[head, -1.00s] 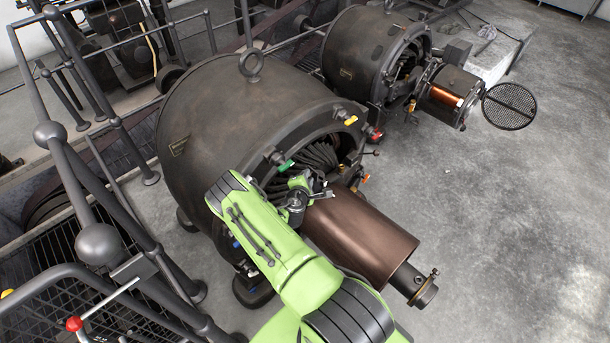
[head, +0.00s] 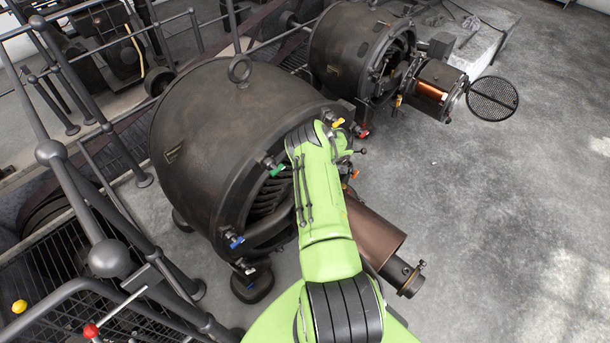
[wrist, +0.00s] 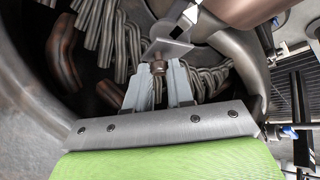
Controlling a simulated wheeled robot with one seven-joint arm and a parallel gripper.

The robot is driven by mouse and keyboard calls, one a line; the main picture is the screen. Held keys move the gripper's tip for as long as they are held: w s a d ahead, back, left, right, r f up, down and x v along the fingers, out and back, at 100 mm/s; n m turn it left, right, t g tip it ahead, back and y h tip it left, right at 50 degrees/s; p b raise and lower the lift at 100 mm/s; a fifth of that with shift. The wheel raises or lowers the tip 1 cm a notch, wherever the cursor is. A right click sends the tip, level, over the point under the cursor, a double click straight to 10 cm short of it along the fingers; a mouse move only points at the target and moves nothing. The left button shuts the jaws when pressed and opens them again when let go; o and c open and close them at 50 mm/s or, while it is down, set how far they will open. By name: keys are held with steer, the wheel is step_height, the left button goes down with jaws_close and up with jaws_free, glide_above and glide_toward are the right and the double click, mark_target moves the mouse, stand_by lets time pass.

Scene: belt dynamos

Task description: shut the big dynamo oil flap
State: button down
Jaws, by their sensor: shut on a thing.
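The big dynamo (head: 200,130) is the large dark drum at the centre left in the head view. Its open end shows coiled bars, and coloured taps sit around its rim. A bent metal plate (wrist: 172,49) with a small brownish knob (wrist: 158,68) shows in the wrist view in front of the bars; it may be the oil flap, but I cannot be sure. My gripper (wrist: 158,82) is shut on the knob. In the head view my green arm crosses the dynamo's open end and hides the gripper and the plate.
A brown cylinder (head: 373,232) with a dark shaft end juts from the big dynamo, close to my arm. A smaller dynamo (head: 352,55) stands behind, with a round mesh disc (head: 492,98) beside it. Railings (head: 95,230) line the left. The floor at right is clear.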

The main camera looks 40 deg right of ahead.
steer(key=d+y+b, duration=0.1)
steer(key=b, duration=0.3)
steer(key=f+m+y+b, duration=0.1)
steer(key=b, duration=0.4)
steer(key=d+f+y+b, duration=0.1)
steer(key=y+b, duration=0.1)
steer(key=b, duration=0.2)
steer(key=shift+d, duration=0.35)
steer(key=y+b, duration=0.1)
steer(key=b, duration=0.4)
steer(key=shift+d+f+m+y, duration=0.15)
steer(key=shift+d+m+y, duration=0.1)
steer(key=shift+m+y, duration=0.15)
steer(key=shift+y+b, duration=0.3)
steer(key=shift+b, duration=0.2)
steer(key=c, duration=1)
jaws_free()
steer(key=shift+w, duration=0.1)
